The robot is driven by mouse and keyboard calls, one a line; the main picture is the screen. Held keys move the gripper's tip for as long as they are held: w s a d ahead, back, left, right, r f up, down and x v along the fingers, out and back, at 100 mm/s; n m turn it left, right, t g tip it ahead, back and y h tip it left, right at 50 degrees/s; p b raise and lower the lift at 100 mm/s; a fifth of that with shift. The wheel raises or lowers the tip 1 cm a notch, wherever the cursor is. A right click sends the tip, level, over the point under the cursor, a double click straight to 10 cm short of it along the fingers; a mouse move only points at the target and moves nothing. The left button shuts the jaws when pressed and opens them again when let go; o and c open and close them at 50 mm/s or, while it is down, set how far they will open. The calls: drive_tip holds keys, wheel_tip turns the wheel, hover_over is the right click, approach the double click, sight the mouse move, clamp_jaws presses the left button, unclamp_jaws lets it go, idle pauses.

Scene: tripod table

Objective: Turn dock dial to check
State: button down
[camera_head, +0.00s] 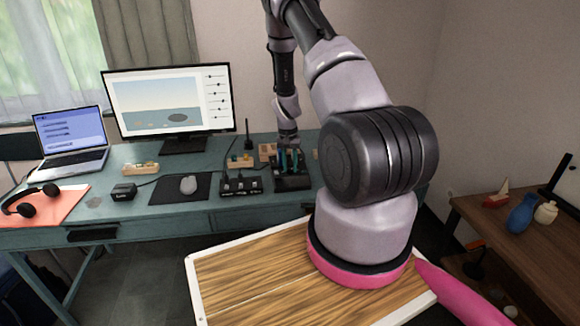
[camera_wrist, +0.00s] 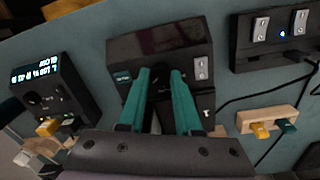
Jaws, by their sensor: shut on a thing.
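The dock (camera_wrist: 152,45) is a black box with a small label and a silver switch, in the middle of the wrist view; it also shows in the head view (camera_head: 293,184) on the teal desk. My gripper (camera_wrist: 162,78) has its two teal fingers reaching down onto the dock, with a narrow gap between the tips. A dark piece, likely the dial, sits between the tips and is mostly hidden by them. The dial's pointer and marks cannot be read. In the head view my gripper (camera_head: 290,160) is at the dock, below my arm.
A black box with a lit display and knob (camera_wrist: 50,90) stands left of the dock in the wrist view. A black switch box (camera_wrist: 275,35) and a wooden block with coloured pegs (camera_wrist: 273,122) are to the right.

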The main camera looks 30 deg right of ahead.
sight(289, 169)
idle(0.4)
drive_tip(key=c, duration=0.9)
unclamp_jaws()
drive_tip(key=r, duration=1.1)
drive_tip(key=shift+w+a, duration=0.15)
drive_tip(key=shift+a, duration=0.05)
drive_tip(key=shift+f, duration=0.1)
